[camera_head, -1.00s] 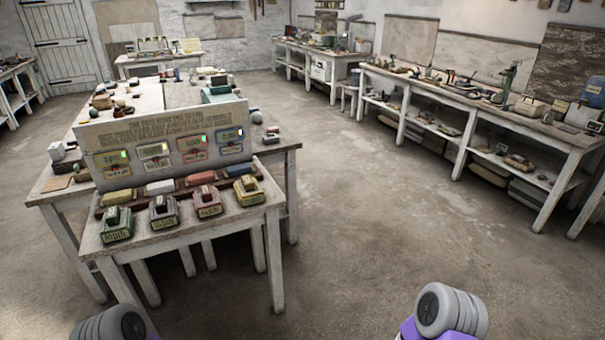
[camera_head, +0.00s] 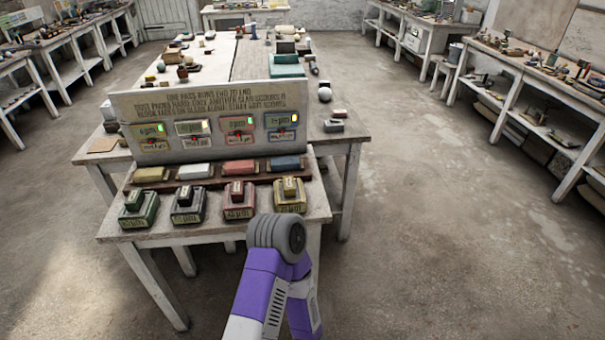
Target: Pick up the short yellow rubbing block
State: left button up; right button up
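Two yellow things stand on the near white table (camera_head: 250,225). A low, flat yellow block (camera_head: 150,175) lies at the left end of the back row, on a dark red-brown strip. A yellow block (camera_head: 290,205) with a smaller raised piece on top stands at the right end of the front row, with a label on its front. I cannot tell from the frames which is the short rubbing block. A purple and white arm of mine with a grey round joint (camera_head: 275,235) rises before the table's front edge, just below the front yellow block. Neither gripper shows.
White (camera_head: 195,171), red (camera_head: 239,167) and blue (camera_head: 286,163) blocks share the back row. Green (camera_head: 139,213), black (camera_head: 188,208) and red (camera_head: 239,203) ones stand in front. A lettered board (camera_head: 215,105) stands behind. Open floor (camera_head: 450,240) lies to the right.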

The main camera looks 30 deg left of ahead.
aim_at(289, 180)
jog(key=u, duration=0.65)
jog(key=i, duration=0.85)
jog(key=u, duration=0.95)
